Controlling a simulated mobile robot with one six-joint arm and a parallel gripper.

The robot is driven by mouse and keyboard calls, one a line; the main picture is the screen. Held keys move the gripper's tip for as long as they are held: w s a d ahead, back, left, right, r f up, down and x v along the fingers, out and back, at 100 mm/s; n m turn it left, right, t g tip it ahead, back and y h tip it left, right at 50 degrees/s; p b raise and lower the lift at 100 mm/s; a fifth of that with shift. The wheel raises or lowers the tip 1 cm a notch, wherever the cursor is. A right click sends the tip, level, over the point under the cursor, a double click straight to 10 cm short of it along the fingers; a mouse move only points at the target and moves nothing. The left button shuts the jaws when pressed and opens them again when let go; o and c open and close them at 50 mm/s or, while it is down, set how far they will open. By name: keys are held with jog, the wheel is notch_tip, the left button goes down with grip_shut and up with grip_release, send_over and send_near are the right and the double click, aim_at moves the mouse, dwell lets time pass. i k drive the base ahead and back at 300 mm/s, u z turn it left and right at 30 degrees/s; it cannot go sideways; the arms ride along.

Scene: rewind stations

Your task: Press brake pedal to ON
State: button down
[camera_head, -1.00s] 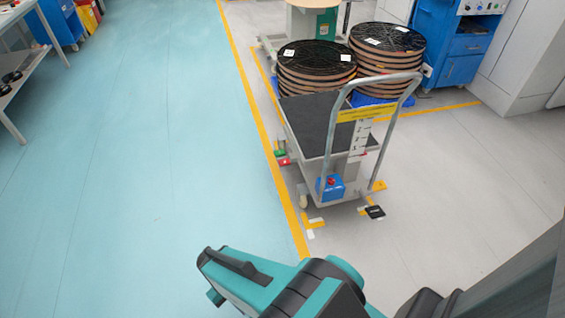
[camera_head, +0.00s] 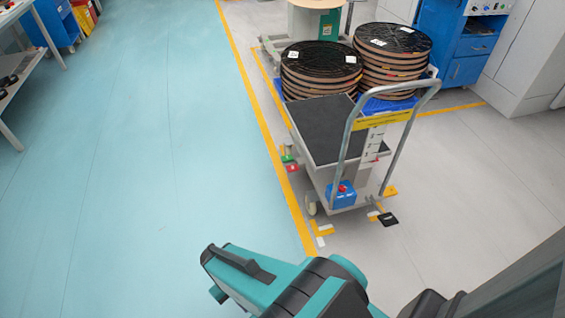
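A platform cart with a grey tubular handle (camera_head: 433,97) and a dark deck (camera_head: 327,130) stands right of centre in the head view. Low on its left side are a small green pedal-like part (camera_head: 287,158) and a red one (camera_head: 292,167). Near its front right corner are a yellow part (camera_head: 389,192) and a black part (camera_head: 388,219) by the floor. I cannot tell which is the brake pedal or whether it is pressed. My teal and black arm is at the bottom, apart from the cart; no gripper fingers show.
A yellow floor line (camera_head: 262,115) runs along the cart's left side. The teal floor (camera_head: 130,180) left of it is clear.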

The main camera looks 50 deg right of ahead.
aim_at(291, 167)
jog(key=z, duration=0.2)
jog(key=i, duration=1.4)
jog(key=u, duration=0.25)
